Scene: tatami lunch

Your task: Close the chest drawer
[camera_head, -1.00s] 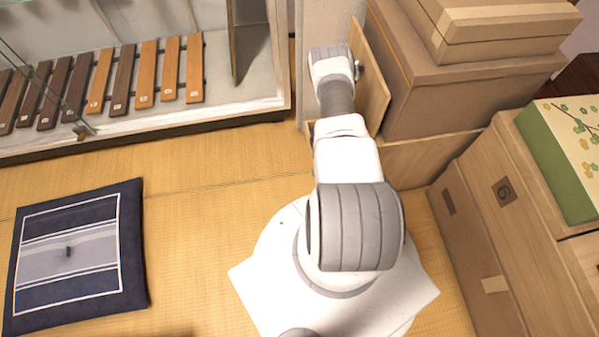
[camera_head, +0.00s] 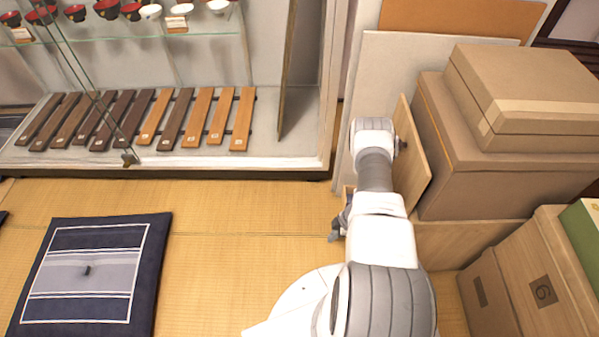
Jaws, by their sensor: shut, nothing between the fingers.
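A light wooden panel with a dark knob (camera_head: 417,165) stands behind my arm, left of the stacked cardboard boxes. I cannot tell whether it is the chest drawer's front or a door. A low wooden face (camera_head: 465,243) runs below the boxes and may belong to the chest. My arm hides the area between these two pieces, so how far the drawer is open does not show. My gripper (camera_head: 336,232) shows as a small dark grey part at the left of my arm, over the mat's edge. It is shut and empty, apart from the panel in the picture.
Cardboard boxes (camera_head: 475,150) are stacked at the right, with more boxes (camera_head: 540,280) in front. A glass display case (camera_head: 250,165) with wooden slats and bowls stands at the back left. A navy cushion (camera_head: 145,270) lies on the tatami (camera_head: 240,215), which is otherwise clear there.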

